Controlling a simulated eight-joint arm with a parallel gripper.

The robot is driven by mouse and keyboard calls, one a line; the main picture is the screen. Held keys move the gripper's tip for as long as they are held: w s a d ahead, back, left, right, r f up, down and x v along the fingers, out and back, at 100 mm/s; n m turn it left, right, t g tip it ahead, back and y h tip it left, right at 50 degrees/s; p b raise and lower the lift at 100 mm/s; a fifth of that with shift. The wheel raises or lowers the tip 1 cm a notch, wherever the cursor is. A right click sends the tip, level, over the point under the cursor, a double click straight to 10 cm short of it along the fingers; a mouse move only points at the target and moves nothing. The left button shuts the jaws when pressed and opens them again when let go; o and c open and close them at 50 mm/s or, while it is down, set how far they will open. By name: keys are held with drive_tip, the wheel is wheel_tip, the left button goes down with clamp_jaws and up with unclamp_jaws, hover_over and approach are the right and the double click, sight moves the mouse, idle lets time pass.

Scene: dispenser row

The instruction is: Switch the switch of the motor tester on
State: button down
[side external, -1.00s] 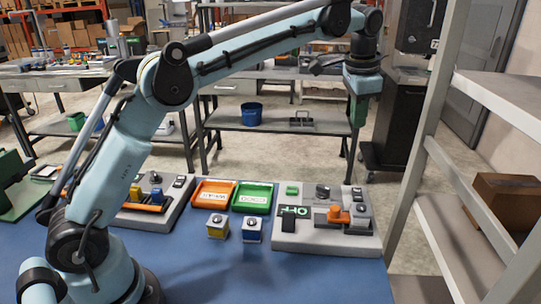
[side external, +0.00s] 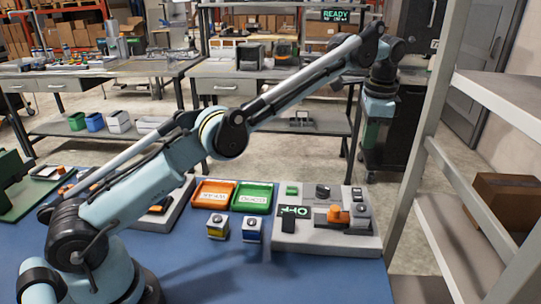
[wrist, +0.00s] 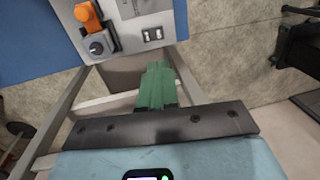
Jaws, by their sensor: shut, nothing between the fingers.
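The motor tester (side external: 310,246) is a grey panel at the right end of the blue table in the side external view. Its dark display (side external: 294,212) shows OFF, upside down in the picture. An orange part (side external: 338,215) and a grey block with a round knob sit at its right; the orange part also shows in the wrist view (wrist: 87,16). A small plate with two dark rockers (wrist: 152,34) is on the panel in the wrist view. My gripper (side external: 376,138) has green fingers, shut and empty, above and beyond the panel's far right side; the wrist view shows them (wrist: 155,84) over the floor past the table edge.
An orange tray (side external: 213,194) and a green tray (side external: 252,197) lie left of the tester. Two small blocks with knobs, yellow (side external: 217,228) and blue (side external: 252,230), stand before them. A metal shelf (side external: 455,200) rises close on the right.

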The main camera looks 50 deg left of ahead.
sight(357, 189)
drive_tip(key=f, duration=0.4)
drive_tip(key=w+a+f, duration=0.1)
drive_tip(key=f, duration=0.8)
drive_tip(key=shift+w+a+f, duration=0.2)
drive_tip(key=shift+w+f, duration=0.05)
drive_tip(key=shift+f, duration=0.15)
drive_tip(key=shift+w+f, duration=0.1)
drive_tip(key=shift+f, duration=0.1)
drive_tip(key=shift+s+d+r, duration=0.2)
drive_tip(key=shift+s+d, duration=0.35)
drive_tip(key=shift+s, duration=0.05)
drive_tip(key=shift+r, duration=0.1)
wheel_tip(357, 189, up, 12)
drive_tip(key=s+d, duration=0.1)
idle(0.6)
